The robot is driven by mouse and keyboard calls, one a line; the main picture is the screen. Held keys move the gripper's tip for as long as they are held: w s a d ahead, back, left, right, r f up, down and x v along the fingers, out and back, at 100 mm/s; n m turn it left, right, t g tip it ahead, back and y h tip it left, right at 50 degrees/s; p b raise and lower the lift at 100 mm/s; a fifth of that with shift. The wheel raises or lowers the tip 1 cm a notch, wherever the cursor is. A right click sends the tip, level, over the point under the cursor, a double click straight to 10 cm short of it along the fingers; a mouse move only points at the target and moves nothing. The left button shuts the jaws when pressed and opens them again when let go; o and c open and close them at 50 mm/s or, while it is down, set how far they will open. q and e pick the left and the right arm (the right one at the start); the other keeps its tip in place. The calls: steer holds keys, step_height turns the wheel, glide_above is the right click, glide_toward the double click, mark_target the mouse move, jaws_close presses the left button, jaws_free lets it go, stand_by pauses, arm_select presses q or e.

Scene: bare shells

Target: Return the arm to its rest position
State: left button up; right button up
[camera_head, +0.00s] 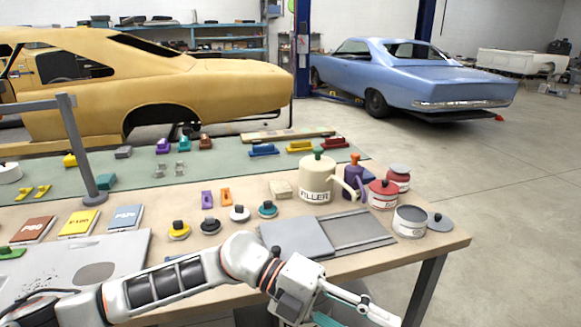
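One arm, my left, comes in from the left and lies across the front of the workbench (455,242). Its gripper (352,308) is at the bottom of the picture, past the bench's front edge, and points to the lower right. One pale finger shows clearly. A teal piece (325,320) shows beside it, cut off by the picture's edge. I cannot tell whether the gripper is open or holds anything. My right gripper is not in view.
A grey sliding-lid tray (362,230) lies just behind the arm. A filler jug (316,180), a red tin (382,195) and a grey tin (410,222) stand behind it. A grey post (82,150) rises at left. Floor to the right is clear.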

arm_select(q)
steer(key=w+r+n+t+h, duration=0.4)
steer(key=w+n+t+h, duration=0.2)
steer(key=n+t+h, duration=0.35)
steer(key=w+a+f+n+t+y, duration=0.6)
steer(key=a+f+n+t+y, duration=0.45)
steer(key=n, duration=0.55)
steer(key=s+a+f+n+t+y, duration=0.25)
steer(key=a+f+n+y, duration=0.35)
steer(key=a+f, duration=0.65)
steer(key=s+a+f+n+g+y, duration=0.2)
steer(key=s+a+f, duration=0.3)
steer(key=s+f, duration=0.2)
steer(key=s+a+f+n+g+y, duration=0.2)
steer(key=s+a+f, duration=0.3)
steer(key=f, duration=0.5)
steer(key=shift+s+g, duration=0.55)
steer(key=shift+s, duration=0.4)
